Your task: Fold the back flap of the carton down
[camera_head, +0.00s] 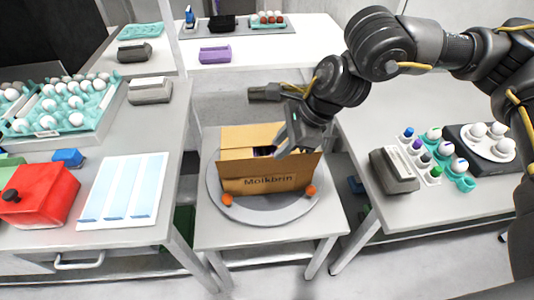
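The brown carton (237,178) stands on a round grey plate (258,211) on the middle table, its printed front face toward me. A tan panel, seemingly the back flap (245,136), stands raised along its far side. The carton's top is at least partly open, with something dark purple showing inside. My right gripper (285,150) points down over the right half of the carton, close to the raised panel. Whether it touches the carton, and whether its fingers are open or shut, I cannot tell. My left gripper is not in view.
Orange balls (227,199) lie on the plate by the carton's front corners. The left table holds an egg tray (75,137), a red box (42,196) and a white-blue panel (124,190). The right table holds a grey device (394,171) and small bottles.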

